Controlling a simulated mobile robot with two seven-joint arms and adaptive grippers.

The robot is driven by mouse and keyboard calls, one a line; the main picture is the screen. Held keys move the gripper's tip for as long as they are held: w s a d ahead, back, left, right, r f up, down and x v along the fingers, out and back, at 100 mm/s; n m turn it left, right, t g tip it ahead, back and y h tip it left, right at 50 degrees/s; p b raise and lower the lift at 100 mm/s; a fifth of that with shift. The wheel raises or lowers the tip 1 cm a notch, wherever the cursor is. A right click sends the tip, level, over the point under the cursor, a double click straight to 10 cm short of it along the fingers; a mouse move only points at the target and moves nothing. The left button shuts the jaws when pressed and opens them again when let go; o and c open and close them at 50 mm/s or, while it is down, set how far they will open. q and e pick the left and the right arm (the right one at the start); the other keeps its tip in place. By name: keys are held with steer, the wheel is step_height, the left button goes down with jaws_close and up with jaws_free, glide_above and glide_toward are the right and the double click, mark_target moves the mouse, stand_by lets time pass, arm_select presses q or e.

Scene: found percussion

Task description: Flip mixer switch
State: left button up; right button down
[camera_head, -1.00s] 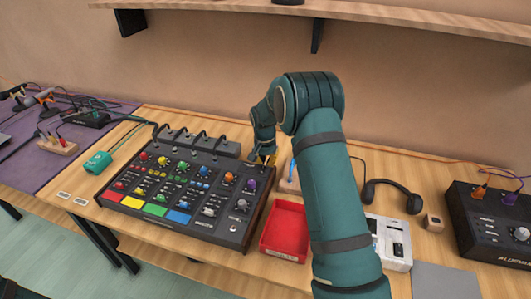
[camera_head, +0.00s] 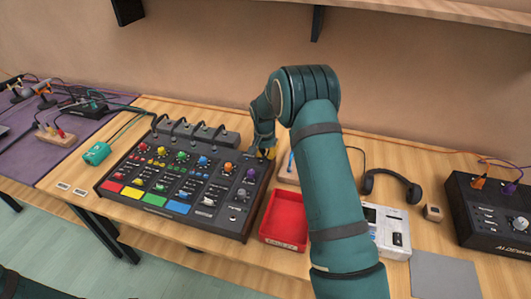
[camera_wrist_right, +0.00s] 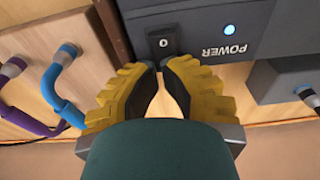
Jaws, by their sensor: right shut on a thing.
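The mixer (camera_head: 178,187) is a dark console with coloured knobs and pads on the wooden table. Its black power switch (camera_wrist_right: 163,42), marked "O", shows in the right wrist view beside the word POWER and a lit blue light. My right gripper (camera_wrist_right: 160,66) has yellow-backed fingers with the tips brought together at the switch's near edge. It is shut on the switch, though the fingertips hide the exact contact. In the head view the right gripper (camera_head: 265,152) is at the mixer's back right corner, partly hidden by the wrist. My left gripper is not in view.
A red tray (camera_head: 284,219) stands right of the mixer, close to my right forearm. Black boxes with cables (camera_head: 195,134) line the mixer's back edge. Headphones (camera_head: 391,187) and another black device (camera_head: 487,215) are farther right. A shelf (camera_head: 430,20) runs above.

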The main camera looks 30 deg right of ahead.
steer(key=shift+r+p, duration=0.4)
steer(key=shift+r, duration=0.35)
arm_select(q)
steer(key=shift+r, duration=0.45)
arm_select(e)
steer(key=r+p, duration=0.1)
steer(key=r, duration=0.1)
steer(key=r+p, duration=0.2)
steer(key=r, duration=0.1)
steer(key=shift+w+d+r, duration=0.25)
steer(key=shift+w+r, duration=0.05)
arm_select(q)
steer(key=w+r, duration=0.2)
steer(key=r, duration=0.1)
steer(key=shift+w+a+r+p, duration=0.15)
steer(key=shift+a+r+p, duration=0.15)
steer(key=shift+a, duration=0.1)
arm_select(e)
step_height(320, 180, up, 8)
steer(key=shift+w+d+r, duration=0.15)
steer(key=shift+w+d, duration=0.1)
steer(key=shift+d, duration=0.2)
